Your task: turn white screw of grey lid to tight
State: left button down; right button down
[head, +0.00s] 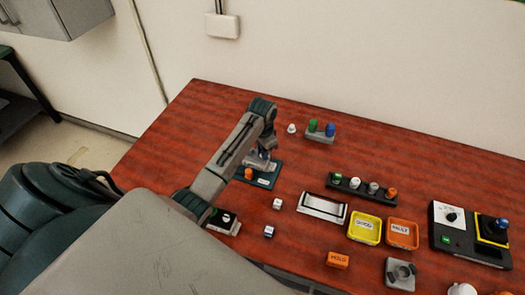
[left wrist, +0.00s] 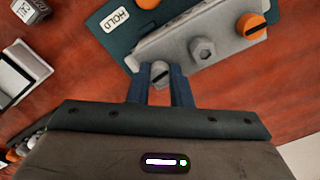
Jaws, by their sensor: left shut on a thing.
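The grey lid (left wrist: 180,38) lies on a teal base plate (left wrist: 115,32) with a HOLD label; in the head view the plate (head: 268,183) sits mid-table. A pale screw with a dark slot (left wrist: 160,71), seemingly the white one, is at the lid's near edge. My left gripper (left wrist: 160,78) is shut on this screw, one finger on each side. It reaches down over the lid in the head view (head: 262,156), where my arm partly hides the lid. An orange slotted knob (left wrist: 250,27) and a grey hex piece (left wrist: 202,50) are on the lid. My right gripper is not in view.
Another orange knob (left wrist: 147,3) shows at the plate's far side. To the right stand a rack of coloured knobs (head: 362,188), a yellow tray (head: 364,229), an orange tray (head: 402,234) and a black control box (head: 462,247). Small cubes (head: 277,204) lie near the plate.

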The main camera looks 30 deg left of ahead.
pick_arm(q)
jog(key=shift+m, duration=0.9)
jog(key=c, duration=1.3)
grip_release()
